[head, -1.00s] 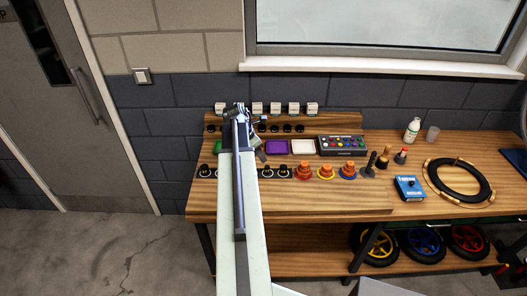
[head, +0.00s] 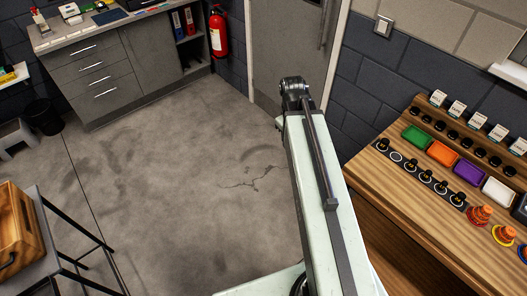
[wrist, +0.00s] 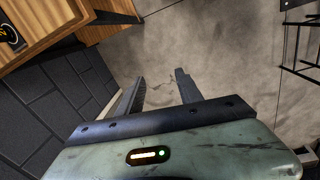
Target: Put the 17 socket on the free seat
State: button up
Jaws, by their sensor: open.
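My gripper (wrist: 156,88) is open and empty in the wrist view, its two dark fingers apart over bare floor. In the head view my arm hides it. A row of dark round pieces with yellow marks stands on a black strip (head: 418,171) at the bench's left front. One place near the strip's far end, a pale ring (head: 397,157), looks empty. More small black pieces (head: 453,135) stand in a row below white label cards. The numbers are too small to read, so I cannot tell which is the 17 socket. A black round piece (wrist: 10,38) shows at the wrist view's top left.
The wooden bench (head: 400,210) is at the right, with green, orange (head: 442,153), purple and white trays and orange stacked cones (head: 480,215). Open floor (head: 190,190) lies left of my arm. A grey cabinet and fire extinguisher (head: 218,32) stand behind.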

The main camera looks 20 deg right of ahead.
jog(key=s+a+m+y, duration=0.1)
jog(key=a+m, duration=0.1)
jog(key=a, duration=1.3)
jog(key=shift+a+m, duration=0.3)
jog(key=shift+a, duration=0.1)
